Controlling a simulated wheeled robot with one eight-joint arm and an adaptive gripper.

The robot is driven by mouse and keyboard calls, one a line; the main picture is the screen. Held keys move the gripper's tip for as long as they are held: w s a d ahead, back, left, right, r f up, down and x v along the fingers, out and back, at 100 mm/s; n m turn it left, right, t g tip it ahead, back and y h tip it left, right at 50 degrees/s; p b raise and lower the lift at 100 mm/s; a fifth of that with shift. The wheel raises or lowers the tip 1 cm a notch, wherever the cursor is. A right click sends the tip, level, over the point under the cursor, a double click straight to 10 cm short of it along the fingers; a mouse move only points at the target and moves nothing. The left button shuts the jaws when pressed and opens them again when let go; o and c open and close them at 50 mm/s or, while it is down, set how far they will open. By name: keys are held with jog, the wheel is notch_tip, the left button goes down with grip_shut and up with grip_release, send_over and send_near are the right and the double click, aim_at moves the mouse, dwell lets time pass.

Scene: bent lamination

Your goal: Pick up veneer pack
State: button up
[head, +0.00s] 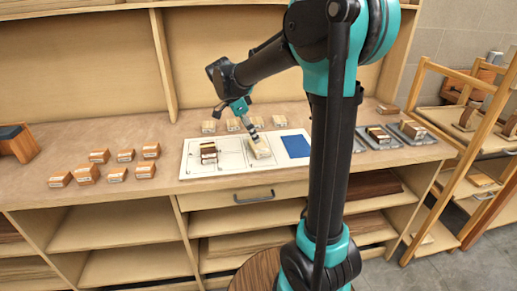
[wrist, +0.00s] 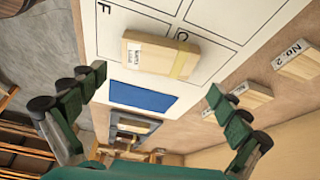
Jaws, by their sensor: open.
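A pale wooden pack with a white label and a yellowish band, which looks like the veneer pack (head: 260,148), lies on a white marked board (head: 228,168) on the workbench. In the wrist view the pack (wrist: 155,55) lies ahead of the fingers, its label at the left end; the label text is too small to read surely. My gripper (head: 249,124) is just above the pack in the head view. In the wrist view my gripper (wrist: 141,92) has its green fingers spread wide, with nothing between them. The fingers do not touch the pack.
A blue square (head: 296,146) lies on the board, right of the pack. A darker banded stack (head: 208,153) stands left. Several small blocks (head: 117,174) lie further left, and more stand behind the board. Grey trays (head: 379,137) are at right, near a wooden rack (head: 465,150).

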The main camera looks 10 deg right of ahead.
aim_at(259, 145)
jog(key=shift+x, duration=2.75)
jog(key=shift+s, duration=0.1)
jog(key=c, duration=0.8)
jog(key=shift+c, duration=0.2)
